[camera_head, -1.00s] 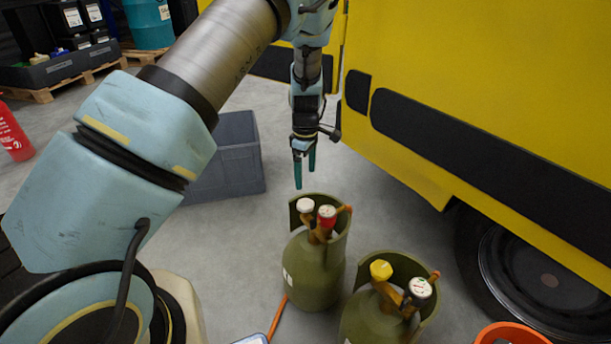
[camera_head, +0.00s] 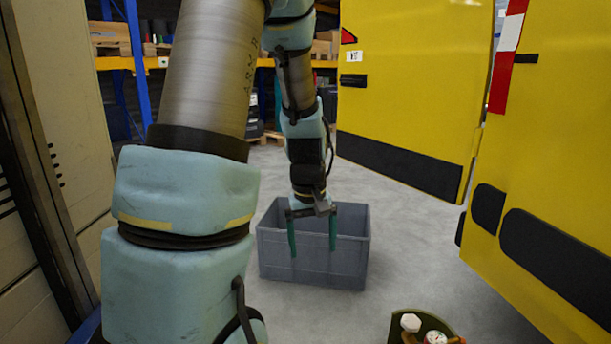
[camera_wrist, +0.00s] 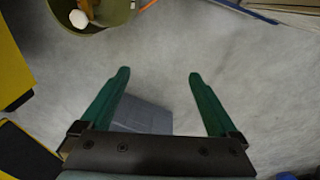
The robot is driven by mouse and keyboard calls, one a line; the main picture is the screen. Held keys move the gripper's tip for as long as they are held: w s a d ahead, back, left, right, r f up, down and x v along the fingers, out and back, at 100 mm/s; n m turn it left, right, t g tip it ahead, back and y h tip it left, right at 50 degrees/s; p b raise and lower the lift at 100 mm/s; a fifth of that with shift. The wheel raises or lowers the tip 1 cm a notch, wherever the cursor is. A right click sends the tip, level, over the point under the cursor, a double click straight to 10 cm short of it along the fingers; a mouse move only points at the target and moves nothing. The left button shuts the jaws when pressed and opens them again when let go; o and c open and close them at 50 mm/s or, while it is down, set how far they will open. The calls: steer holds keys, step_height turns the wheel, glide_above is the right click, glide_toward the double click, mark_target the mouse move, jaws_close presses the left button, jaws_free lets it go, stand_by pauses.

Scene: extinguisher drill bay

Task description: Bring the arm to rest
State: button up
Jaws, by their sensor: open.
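My gripper (camera_head: 312,251) hangs pointing down at the end of the raised arm, in front of the grey bin in the head view. Its two green fingers are spread wide with nothing between them. In the wrist view my gripper (camera_wrist: 158,75) is also open and empty, with bare floor past its fingertips. My arm fills the left and middle of the head view.
A grey bin (camera_head: 350,262) stands on the floor beyond the gripper; part shows in the wrist view (camera_wrist: 143,113). A yellow vehicle (camera_head: 545,190) with an open door (camera_head: 410,90) is at right. Shelving stands behind.

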steer(key=s+a+r+m, duration=0.3)
steer(key=s+a, duration=0.4)
steer(key=a, duration=0.1)
step_height(320, 180, up, 15)
steer(key=p, duration=1.4)
steer(key=shift+s+a+t+p, duration=0.15)
steer(key=shift+a+t+p, duration=0.05)
steer(key=shift+t+p, duration=0.2)
steer(key=shift+f, duration=0.15)
steer(key=shift+c, duration=0.2)
